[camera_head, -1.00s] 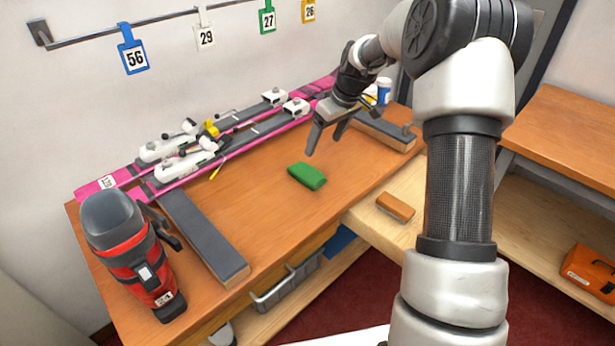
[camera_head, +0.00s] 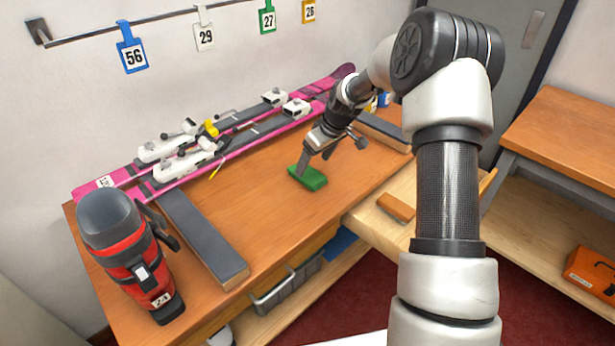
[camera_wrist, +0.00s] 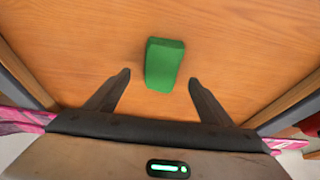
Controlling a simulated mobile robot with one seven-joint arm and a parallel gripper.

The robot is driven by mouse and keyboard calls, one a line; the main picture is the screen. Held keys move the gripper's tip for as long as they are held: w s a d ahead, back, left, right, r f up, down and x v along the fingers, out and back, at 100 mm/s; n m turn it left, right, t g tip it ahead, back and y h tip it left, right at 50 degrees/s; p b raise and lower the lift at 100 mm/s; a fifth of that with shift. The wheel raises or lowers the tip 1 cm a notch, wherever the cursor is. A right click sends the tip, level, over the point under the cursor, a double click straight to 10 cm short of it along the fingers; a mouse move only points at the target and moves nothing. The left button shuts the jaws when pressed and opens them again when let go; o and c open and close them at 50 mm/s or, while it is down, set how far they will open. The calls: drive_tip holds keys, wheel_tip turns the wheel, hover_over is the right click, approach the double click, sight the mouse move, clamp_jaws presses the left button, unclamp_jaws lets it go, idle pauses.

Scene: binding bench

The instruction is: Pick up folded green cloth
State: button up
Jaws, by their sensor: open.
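The folded green cloth (camera_head: 312,180) is a small thick block lying on the orange-brown bench top (camera_head: 265,205). My gripper (camera_head: 314,167) is low over the bench beside the cloth, and one finger overlaps the cloth's left part in the head view. In the wrist view the cloth (camera_wrist: 164,64) lies ahead of the fingers, with its near end in the gap between the two tips (camera_wrist: 158,78). The fingers stand apart on either side of it with clear space at both. The jaws are open and empty.
Pink skis (camera_head: 175,168) with white bindings lie along the wall side. Dark padded blocks (camera_head: 205,240) stand at left and right of the bench. A red-black ski boot (camera_head: 130,255) is at front left. A brown block (camera_head: 396,207) lies on a lower wooden surface.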

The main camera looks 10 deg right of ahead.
sight(309, 173)
drive_tip(key=x, duration=0.5)
drive_tip(key=shift+s+f, duration=0.15)
drive_tip(key=shift+c, duration=0.3)
drive_tip(key=c, duration=1.2)
drive_tip(key=shift+o, duration=0.2)
wheel_tip(309, 173, up, 10)
